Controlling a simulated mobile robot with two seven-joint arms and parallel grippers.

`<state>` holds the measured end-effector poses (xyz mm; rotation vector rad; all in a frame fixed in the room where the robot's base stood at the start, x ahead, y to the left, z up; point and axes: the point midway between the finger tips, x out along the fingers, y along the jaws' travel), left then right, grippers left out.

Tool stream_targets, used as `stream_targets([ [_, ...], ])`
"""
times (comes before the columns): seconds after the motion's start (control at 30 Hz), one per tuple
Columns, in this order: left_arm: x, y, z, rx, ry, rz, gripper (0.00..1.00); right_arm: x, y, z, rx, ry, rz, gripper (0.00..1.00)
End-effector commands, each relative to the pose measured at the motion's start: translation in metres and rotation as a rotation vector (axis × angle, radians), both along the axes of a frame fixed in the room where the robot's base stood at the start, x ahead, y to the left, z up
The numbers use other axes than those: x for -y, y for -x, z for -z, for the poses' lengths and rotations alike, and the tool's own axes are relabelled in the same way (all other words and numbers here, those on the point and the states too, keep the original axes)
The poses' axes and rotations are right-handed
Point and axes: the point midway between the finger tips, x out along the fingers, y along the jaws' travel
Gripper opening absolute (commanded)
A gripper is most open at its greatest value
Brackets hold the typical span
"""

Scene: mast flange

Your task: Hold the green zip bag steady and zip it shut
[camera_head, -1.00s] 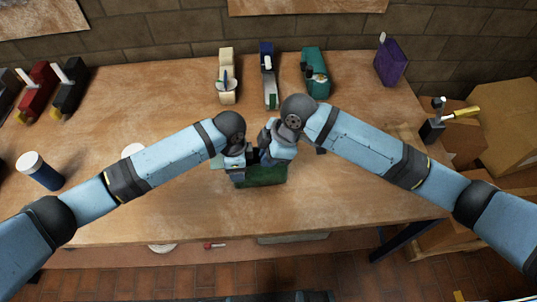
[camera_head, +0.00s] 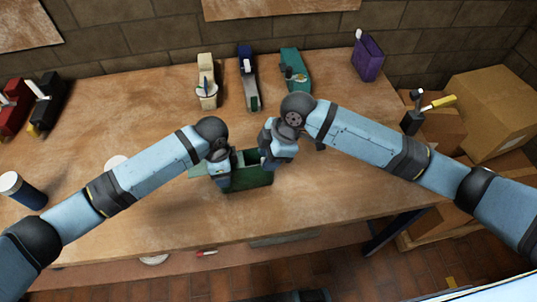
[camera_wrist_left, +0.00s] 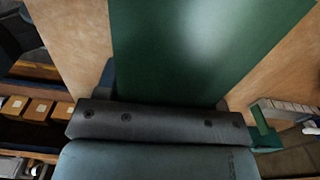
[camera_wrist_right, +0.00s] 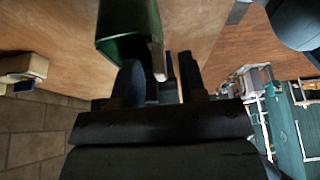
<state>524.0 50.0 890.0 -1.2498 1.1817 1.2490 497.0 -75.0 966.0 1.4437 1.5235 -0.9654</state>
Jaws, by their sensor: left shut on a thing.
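The green zip bag (camera_head: 250,180) stands on the workbench with its upper side toward me and a dark opening along its top. My left gripper (camera_head: 222,182) is shut on the left part of the bag. The bag's green face (camera_wrist_left: 200,45) fills the middle of the left wrist view and hides the fingertips. My right gripper (camera_head: 268,158) is at the bag's right end. In the right wrist view, its fingers (camera_wrist_right: 160,80) stand apart beside the bag's end (camera_wrist_right: 128,25), with a pale strip on the bag near them. I cannot make out the slider.
Cream (camera_head: 207,85), blue (camera_head: 247,75) and teal (camera_head: 294,72) holders stand at the back of the workbench (camera_head: 130,110). A purple holder (camera_head: 368,58) is at the back right. A dark blue cup (camera_head: 22,190) is at the left. Cardboard boxes (camera_head: 490,110) stand right of the bench.

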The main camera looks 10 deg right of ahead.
Motion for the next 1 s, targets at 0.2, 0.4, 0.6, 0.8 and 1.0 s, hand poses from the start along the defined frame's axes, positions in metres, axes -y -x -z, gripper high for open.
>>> stream_targets([
  [0.2, 0.000, 0.001, 0.001, -0.002, -0.001, 0.001, 0.34, 0.008, -0.001, -0.020, 0.003, -0.001, 0.000, 0.38],
  [0.4, 0.000, 0.001, 0.002, -0.002, -0.001, 0.001, 0.34, 0.025, -0.002, -0.060, 0.005, 0.000, 0.000, 0.38],
  [0.6, 0.000, 0.001, 0.002, -0.002, -0.001, 0.001, 0.34, 0.039, -0.002, -0.094, 0.004, 0.001, 0.002, 0.38],
  [0.8, 0.000, 0.001, 0.002, -0.002, -0.001, 0.001, 0.34, 0.045, -0.002, -0.109, 0.001, 0.001, -0.001, 0.38],
  [1.0, 0.001, 0.001, 0.002, -0.002, -0.001, 0.002, 0.34, 0.046, -0.002, -0.111, 0.001, 0.001, 0.000, 0.38],
])
